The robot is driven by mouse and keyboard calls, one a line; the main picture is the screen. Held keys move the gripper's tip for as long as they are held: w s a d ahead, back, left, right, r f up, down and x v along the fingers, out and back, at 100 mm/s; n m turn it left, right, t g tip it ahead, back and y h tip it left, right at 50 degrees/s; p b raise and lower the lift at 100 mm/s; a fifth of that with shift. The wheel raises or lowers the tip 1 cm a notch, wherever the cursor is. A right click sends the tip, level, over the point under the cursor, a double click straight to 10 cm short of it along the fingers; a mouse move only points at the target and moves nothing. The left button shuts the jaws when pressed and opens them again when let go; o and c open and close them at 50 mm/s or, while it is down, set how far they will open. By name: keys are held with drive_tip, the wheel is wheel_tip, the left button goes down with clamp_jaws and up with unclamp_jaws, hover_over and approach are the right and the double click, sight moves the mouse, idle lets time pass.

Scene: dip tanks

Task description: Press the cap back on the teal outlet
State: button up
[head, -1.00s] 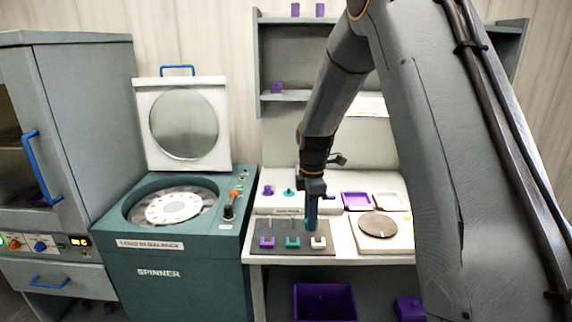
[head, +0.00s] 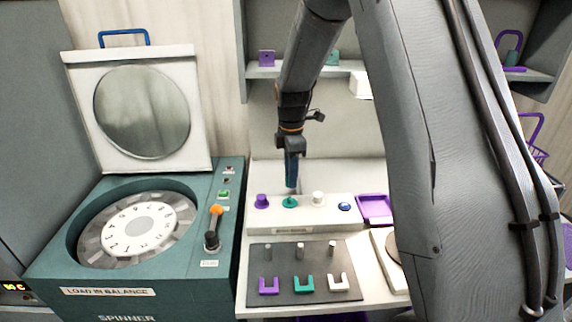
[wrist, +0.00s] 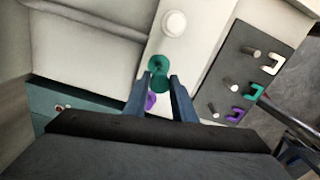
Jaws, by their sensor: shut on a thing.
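The teal outlet (head: 289,203) stands on the white block (head: 320,213), between a purple outlet (head: 262,201) and a white one (head: 318,198). My gripper (head: 291,185) points down just above the teal outlet. In the wrist view my gripper (wrist: 159,78) has its fingertips on either side of a teal piece, apparently the cap (wrist: 158,64), shut on it. The cap and the outlet are the same teal and overlap there, so I cannot tell whether they touch. In the head view my fingers mostly hide the cap.
A dark mat (head: 305,272) with pegs and purple, teal and white U-shaped pieces lies in front of the block. A blue round knob (head: 345,207) sits on the block's right. A purple tray (head: 375,208) is beyond it. The spinner (head: 130,240), lid raised, stands left.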

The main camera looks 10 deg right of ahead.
drive_tip(key=shift+w+f, duration=0.15)
drive_tip(key=shift+f+b, duration=1.35)
drive_tip(key=shift+f, duration=0.7)
drive_tip(key=shift+p, duration=0.35)
drive_tip(key=shift+f, duration=1)
idle(0.6)
drive_tip(key=o, duration=1.1)
drive_tip(key=shift+b, duration=0.3)
